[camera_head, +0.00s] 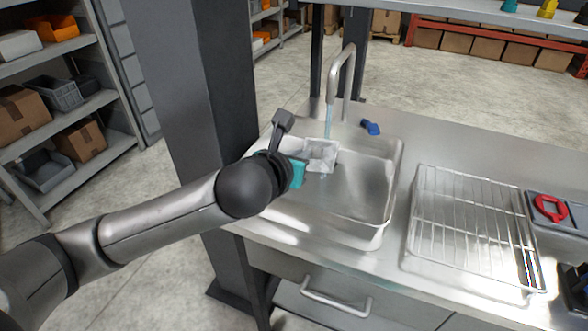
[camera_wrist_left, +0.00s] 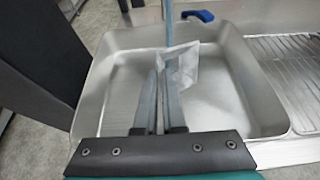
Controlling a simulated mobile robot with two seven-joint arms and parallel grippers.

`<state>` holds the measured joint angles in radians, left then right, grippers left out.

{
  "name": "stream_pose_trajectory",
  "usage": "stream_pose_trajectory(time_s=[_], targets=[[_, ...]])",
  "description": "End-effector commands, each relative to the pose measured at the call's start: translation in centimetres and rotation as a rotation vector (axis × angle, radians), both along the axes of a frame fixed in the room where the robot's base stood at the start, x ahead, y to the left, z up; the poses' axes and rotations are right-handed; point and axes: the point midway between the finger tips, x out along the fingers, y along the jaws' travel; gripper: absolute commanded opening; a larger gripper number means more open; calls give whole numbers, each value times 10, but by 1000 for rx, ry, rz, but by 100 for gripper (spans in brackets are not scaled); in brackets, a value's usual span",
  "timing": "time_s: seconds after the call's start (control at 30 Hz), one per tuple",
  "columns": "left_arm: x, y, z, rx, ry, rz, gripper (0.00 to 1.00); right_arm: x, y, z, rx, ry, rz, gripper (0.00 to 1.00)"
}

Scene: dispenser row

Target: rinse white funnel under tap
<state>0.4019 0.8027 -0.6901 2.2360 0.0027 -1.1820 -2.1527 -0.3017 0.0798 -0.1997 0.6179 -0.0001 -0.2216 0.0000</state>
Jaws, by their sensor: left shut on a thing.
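The white funnel (camera_head: 321,155) is pale and partly see-through, held over the sink basin (camera_head: 362,196). My left gripper (camera_wrist_left: 164,72) is shut on the white funnel, which also shows at its fingertips in the left wrist view (camera_wrist_left: 182,66). The tap (camera_head: 347,78) is a curved steel spout at the back of the sink. A bluish water stream (camera_head: 328,118) falls from it and meets the funnel in the picture. A blue lever (camera_head: 371,127) sits right of the tap. My right gripper is out of view.
A wire drying rack (camera_head: 468,225) stands on the steel counter right of the sink. A grey box with a red ring (camera_head: 550,208) is beyond it. A dark column (camera_head: 190,110) rises left of the sink. Bare counter lies behind the rack.

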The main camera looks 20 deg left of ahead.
Motion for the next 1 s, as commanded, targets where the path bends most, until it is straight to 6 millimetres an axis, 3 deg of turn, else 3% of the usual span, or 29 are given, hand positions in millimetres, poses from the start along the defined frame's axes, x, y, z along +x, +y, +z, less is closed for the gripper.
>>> stream_pose_trajectory(time_s=[0.1,0.2,0.43,1.0], targets=[[15,-1,-4,-2,-1,1,0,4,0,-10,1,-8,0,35],[26,-1,1,0,1,1,0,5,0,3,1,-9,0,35],[45,-2,0,-1,0,0,0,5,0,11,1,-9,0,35],[51,-2,-2,-1,0,0,0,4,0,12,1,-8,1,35]])
